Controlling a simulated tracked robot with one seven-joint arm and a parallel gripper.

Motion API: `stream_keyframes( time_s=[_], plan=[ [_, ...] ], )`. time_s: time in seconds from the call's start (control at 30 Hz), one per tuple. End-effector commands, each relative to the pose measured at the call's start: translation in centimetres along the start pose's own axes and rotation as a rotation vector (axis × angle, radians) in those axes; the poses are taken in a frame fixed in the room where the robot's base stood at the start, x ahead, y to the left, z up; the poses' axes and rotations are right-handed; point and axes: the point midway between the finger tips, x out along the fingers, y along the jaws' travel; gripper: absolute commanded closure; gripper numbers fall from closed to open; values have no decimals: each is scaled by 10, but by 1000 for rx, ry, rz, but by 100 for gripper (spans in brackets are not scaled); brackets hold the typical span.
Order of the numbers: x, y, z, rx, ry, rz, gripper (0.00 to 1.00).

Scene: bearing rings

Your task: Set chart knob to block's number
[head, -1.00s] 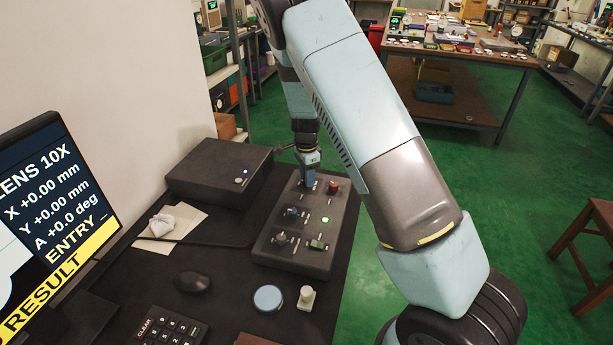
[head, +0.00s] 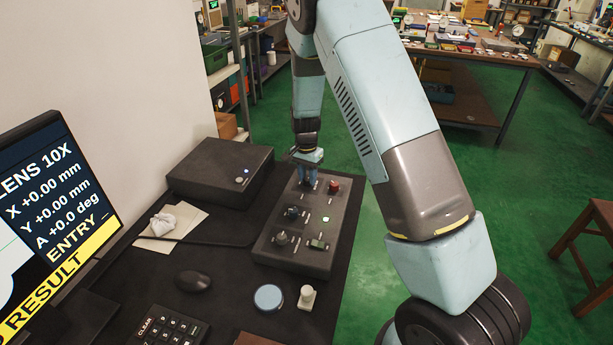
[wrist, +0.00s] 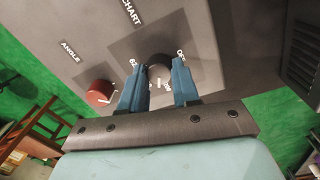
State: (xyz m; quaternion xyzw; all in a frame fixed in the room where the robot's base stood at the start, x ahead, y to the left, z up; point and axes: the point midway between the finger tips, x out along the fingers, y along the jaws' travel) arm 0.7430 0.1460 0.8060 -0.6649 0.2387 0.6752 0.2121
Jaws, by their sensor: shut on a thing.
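The dark chart knob (wrist: 158,66) sits under the CHART label on the grey control box (head: 270,246). My gripper (wrist: 158,84) has its two blue fingers around this knob and is shut on it. In the head view my gripper (head: 309,179) comes down at the far end of the box, beside the red knob. Numbers around the chart knob are partly covered by the fingers, and its exact setting is not readable. I cannot make out the block or its number.
The red ANGLE knob (wrist: 99,93) is close beside my gripper. A dark case (head: 221,170) stands to the left. A monitor (head: 50,220), mouse (head: 193,281) and keypad (head: 165,330) are nearer.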

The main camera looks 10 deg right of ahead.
Motion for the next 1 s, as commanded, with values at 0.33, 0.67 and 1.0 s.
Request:
stream_keyframes(
  time_s=[0.33,0.67,1.0],
  plan=[
    [-4,-5,-2,-209,18,-13,100],
    [-4,-5,-2,-280,21,-11,100],
    [-4,-5,-2,-283,21,-11,100]
  ],
)
